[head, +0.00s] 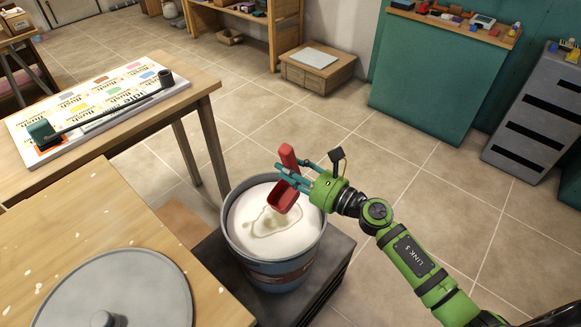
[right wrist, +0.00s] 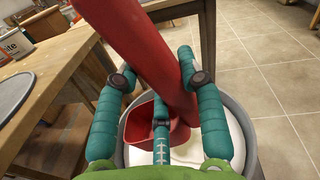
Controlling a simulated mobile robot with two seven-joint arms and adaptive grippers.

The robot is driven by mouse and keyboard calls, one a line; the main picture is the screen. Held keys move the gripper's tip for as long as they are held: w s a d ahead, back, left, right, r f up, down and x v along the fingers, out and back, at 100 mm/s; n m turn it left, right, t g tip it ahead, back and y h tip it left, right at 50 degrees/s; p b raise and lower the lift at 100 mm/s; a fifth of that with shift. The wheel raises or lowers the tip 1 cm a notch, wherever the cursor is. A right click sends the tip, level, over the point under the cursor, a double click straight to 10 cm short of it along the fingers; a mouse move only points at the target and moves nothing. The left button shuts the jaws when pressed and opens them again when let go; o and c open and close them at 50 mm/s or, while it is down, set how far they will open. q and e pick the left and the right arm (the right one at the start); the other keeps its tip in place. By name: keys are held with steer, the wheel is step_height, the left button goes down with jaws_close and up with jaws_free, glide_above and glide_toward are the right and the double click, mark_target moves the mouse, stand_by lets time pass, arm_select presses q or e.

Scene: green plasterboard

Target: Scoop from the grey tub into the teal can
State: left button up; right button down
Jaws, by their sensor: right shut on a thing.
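The grey tub (head: 270,270) stands on a dark low stand, filled with white material (head: 250,225) that has a pale tan ring mark on its surface. Its grey rim also shows in the right wrist view (right wrist: 245,125). My right gripper (head: 290,178) is shut on the handle of a red scoop (head: 284,198), over the tub. The handle points up and the bowl hangs down; I cannot tell whether the bowl touches the white surface. The red bowl (right wrist: 178,135) is partly hidden by fingers. I cannot identify a teal can. My left gripper is out of view.
A round grey lid (head: 80,290) lies on the near wooden table (head: 90,205). Behind it, another table (head: 200,85) holds a printed board with a teal block (head: 41,130) and a long dark rod. A wooden box (head: 318,70) and drawers (head: 530,120) stand behind; tiled floor is open.

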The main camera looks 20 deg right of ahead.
mark_target(299, 195)
steer(key=shift+f+b, duration=1.1)
steer(key=shift+f, duration=0.15)
step_height(299, 195, down, 5)
steer(key=b, duration=0.4)
arm_select(q)
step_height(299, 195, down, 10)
steer(key=b, duration=0.4)
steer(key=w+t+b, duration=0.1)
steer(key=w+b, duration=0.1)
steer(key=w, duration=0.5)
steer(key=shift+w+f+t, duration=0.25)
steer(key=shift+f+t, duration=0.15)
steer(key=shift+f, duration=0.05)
arm_select(e)
step_height(299, 195, down, 5)
steer(key=shift+f, duration=0.2)
